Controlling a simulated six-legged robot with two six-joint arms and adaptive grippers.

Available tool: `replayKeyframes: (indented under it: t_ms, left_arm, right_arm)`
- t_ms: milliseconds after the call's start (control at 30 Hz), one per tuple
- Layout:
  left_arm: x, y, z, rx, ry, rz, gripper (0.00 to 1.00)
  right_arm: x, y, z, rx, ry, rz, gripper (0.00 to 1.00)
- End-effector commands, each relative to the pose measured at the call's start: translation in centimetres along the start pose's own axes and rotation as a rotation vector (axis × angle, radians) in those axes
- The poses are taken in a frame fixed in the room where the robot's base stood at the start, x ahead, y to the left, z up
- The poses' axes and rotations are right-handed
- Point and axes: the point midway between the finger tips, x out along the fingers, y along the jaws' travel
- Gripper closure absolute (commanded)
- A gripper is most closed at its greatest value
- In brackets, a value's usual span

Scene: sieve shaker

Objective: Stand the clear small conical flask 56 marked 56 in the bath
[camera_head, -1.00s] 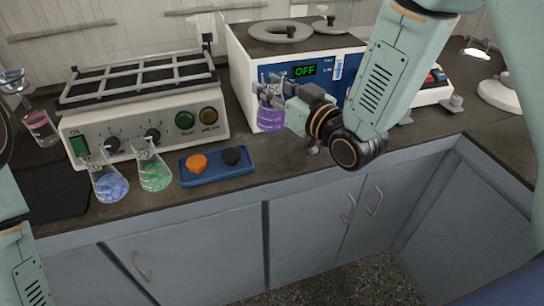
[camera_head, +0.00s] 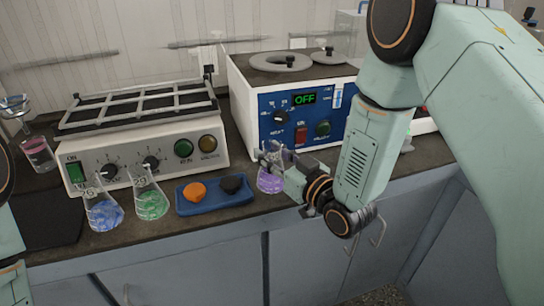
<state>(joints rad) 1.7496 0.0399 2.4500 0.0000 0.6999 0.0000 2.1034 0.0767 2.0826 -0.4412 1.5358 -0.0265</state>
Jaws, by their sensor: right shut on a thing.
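My right gripper (camera_head: 277,161) is shut on a small clear conical flask (camera_head: 270,182) with purple liquid. It holds the flask upright near the counter's front edge, in front of the bath; I cannot tell whether its base touches the counter. The fingers cover its neck, and I cannot read a number on it. The bath (camera_head: 243,98) is a white box with a blue front panel, an OFF display and ring-shaped lids on top. The openings under the lids are hidden. Part of my left arm shows at the left edge, but its gripper is out of view.
Conical flasks with blue liquid (camera_head: 104,214) and green liquid (camera_head: 151,204) stand at the front left. Beside them is a blue tray (camera_head: 215,204) with orange and black stoppers. A shaker (camera_head: 140,150) with a rack stands behind. A funnel and pink flask (camera_head: 40,154) are far left.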

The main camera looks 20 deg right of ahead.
Motion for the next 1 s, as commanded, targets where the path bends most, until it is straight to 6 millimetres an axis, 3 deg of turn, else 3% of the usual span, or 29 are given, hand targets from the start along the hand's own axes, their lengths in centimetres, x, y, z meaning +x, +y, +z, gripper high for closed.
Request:
replayKeyframes:
  t_ms: [400, 433, 700, 1000]
  left_arm:
    - [0.24, 0.00, -0.03, 0.000, 0.001, 0.000, 0.55]
    - [0.25, 0.00, -0.02, 0.000, 0.001, 0.000, 0.55]
    - [0.18, 0.00, -0.03, 0.000, 0.001, 0.000, 0.55]
    - [0.26, 0.00, -0.02, 0.000, 0.001, 0.000, 0.55]
  right_arm:
    - [0.02, 0.01, 0.41, -0.001, 0.002, 0.000, 1.00]
    - [0.00, 0.00, 0.47, -0.001, 0.001, 0.000, 0.65]
    - [-0.01, -0.01, 0.41, 0.000, 0.000, 0.000, 0.44]
    - [0.00, 0.00, 0.42, 0.000, 0.001, 0.000, 0.44]
